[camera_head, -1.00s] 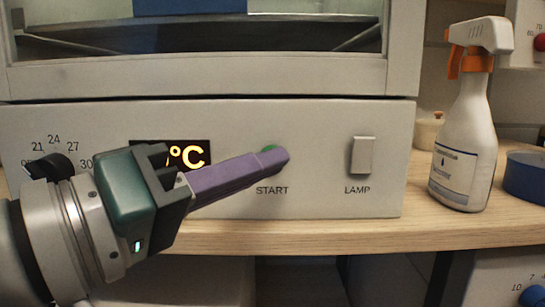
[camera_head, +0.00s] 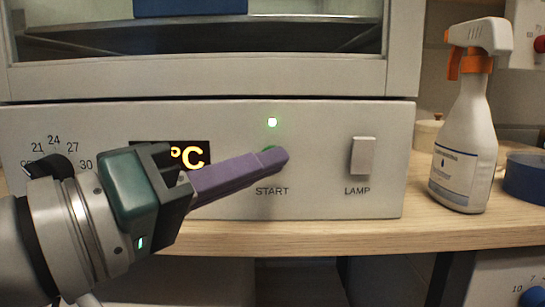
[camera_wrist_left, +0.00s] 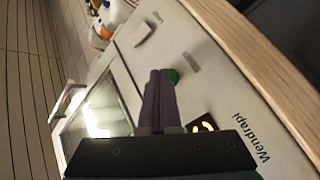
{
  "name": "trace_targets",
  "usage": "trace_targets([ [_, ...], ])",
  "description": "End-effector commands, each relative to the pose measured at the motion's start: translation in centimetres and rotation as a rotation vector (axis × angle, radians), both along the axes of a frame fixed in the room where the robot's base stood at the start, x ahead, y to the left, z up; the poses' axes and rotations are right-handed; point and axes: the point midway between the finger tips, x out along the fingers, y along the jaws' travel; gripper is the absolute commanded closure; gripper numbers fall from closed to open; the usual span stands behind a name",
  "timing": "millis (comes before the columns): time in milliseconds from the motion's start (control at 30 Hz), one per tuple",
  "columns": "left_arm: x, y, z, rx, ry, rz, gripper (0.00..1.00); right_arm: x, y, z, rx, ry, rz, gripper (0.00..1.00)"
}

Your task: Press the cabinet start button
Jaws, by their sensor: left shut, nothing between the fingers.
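My right gripper is not in view.
A lamp switch (camera_head: 362,155) is right of the button. My arm partly covers a lit °C display (camera_head: 195,157) and stands beside a temperature dial (camera_head: 50,163). A spray bottle (camera_head: 465,130) and a blue roll (camera_head: 525,177) stand on the wooden bench (camera_head: 330,233) at right.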

Motion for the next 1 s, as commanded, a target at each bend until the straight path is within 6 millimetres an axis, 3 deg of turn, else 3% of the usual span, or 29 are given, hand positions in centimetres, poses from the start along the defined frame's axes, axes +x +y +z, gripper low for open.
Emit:
trace_targets([
  [233,-1.2,0.0,0.1,0.001,0.001,0.001,1.00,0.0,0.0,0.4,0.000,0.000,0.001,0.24],
  [600,-1.5,0.0,0.0,0.001,0.001,0.000,1.00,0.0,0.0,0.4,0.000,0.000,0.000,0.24],
  [1000,-5.3,0.0,0.0,0.001,0.001,0.000,1.00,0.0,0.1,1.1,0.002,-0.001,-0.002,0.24],
])
